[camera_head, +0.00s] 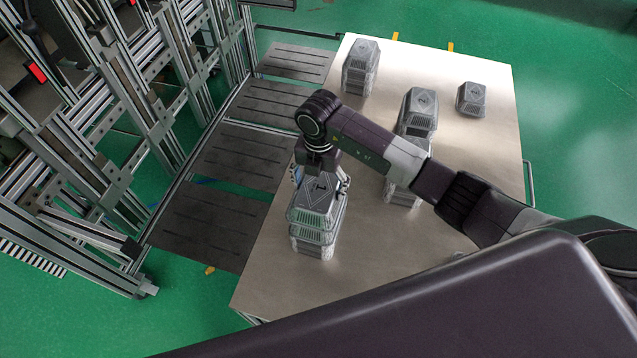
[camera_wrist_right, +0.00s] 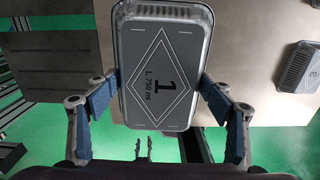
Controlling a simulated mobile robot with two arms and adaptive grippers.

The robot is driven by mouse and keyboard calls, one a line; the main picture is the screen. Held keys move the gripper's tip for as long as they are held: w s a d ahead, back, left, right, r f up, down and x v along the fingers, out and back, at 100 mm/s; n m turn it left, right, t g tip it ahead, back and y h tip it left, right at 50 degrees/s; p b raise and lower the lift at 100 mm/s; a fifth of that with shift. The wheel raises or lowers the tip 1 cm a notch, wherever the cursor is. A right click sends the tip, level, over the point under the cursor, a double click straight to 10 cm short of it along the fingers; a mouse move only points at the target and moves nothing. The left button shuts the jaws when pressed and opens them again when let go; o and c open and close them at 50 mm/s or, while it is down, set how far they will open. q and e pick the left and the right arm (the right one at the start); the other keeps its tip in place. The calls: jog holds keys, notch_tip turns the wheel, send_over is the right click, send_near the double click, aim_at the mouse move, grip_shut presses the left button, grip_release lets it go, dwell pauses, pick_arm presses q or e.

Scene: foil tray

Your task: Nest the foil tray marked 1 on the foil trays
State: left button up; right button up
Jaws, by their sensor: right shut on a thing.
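The foil tray marked 1 (camera_head: 318,198) is bottom up, with its printed diamond and number facing up. My right gripper (camera_head: 319,180) is shut on it, with one finger on each long side. In the right wrist view the tray (camera_wrist_right: 160,65) sits level between the two blue fingers (camera_wrist_right: 160,88). Below it in the head view is a stack of grey foil trays (camera_head: 312,242), also upside down. The held tray lines up closely over this stack; I cannot tell whether they touch. My left gripper is not in view.
More upside-down foil trays stand on the metal table (camera_head: 262,270): a tall stack (camera_head: 361,68) at the back, another (camera_head: 420,108) at centre, one partly behind my right arm (camera_head: 403,192), and a low tray (camera_head: 472,98) at right. Dark plates and a metal frame border the left.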

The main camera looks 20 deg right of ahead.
aim_at(319, 197)
notch_tip(319, 197, down, 5)
jog(key=b, duration=0.4)
jog(key=shift+f+b, duration=1.4)
jog(key=shift+f, duration=0.65)
jog(key=o, duration=0.9)
jog(key=shift+c, duration=0.2)
jog(key=shift+r, duration=0.1)
notch_tip(319, 197, up, 12)
jog(key=shift+f, duration=0.1)
